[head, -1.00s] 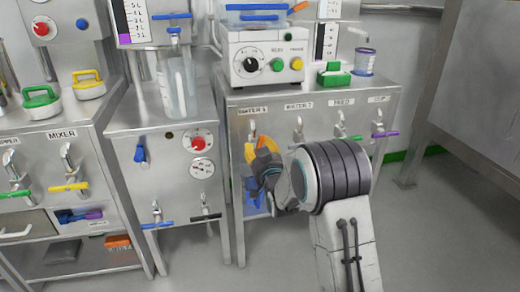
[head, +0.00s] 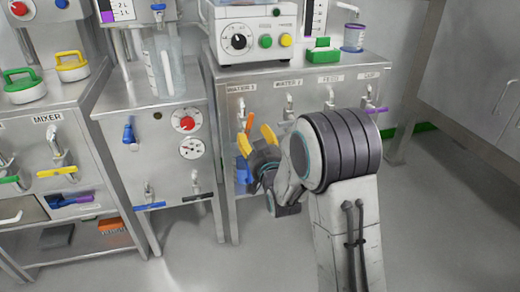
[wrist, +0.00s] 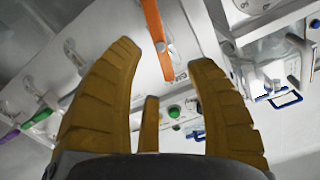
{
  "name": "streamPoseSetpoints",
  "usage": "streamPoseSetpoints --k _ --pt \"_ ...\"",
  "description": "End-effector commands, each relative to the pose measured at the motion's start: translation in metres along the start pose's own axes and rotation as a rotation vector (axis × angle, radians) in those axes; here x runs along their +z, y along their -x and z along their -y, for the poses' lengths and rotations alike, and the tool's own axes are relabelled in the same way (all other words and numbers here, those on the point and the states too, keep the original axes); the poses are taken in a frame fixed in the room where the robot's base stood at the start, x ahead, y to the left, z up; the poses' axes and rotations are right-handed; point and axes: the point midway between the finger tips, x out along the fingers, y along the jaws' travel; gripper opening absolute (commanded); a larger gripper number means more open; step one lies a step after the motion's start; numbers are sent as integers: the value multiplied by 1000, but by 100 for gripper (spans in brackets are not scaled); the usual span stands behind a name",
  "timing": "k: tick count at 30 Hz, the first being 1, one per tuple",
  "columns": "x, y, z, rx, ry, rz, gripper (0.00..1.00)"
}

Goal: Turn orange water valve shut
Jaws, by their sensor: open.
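The orange valve handle (wrist: 157,38) shows in the wrist view as a long bar, on a metal stem, running from the top edge down between my fingertips. My gripper (wrist: 167,57) is open, its two yellow-brown fingers on either side of the handle with gaps and nothing held. In the head view my gripper (head: 257,137) is in front of the cabinet below the WATER 1 label (head: 241,88). There the gripper covers most of that valve. I cannot tell how near the fingers are to the handle in depth.
The steel cabinet (head: 300,145) also carries WATER 2 and other taps, one with a purple handle (head: 377,110). A white dial instrument (head: 256,42) and a green box (head: 322,52) stand on top. A neighbouring cabinet (head: 165,165) stands left. Floor is open at lower right.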

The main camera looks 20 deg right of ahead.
Motion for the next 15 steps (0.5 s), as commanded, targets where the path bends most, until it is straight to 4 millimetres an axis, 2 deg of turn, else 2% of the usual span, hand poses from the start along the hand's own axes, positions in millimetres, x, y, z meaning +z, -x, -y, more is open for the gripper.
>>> streamPoseSetpoints --k 6,15 --pt "0 30 0 -1 0 0 50" --pt "0 51 1 -1 0 0 50"
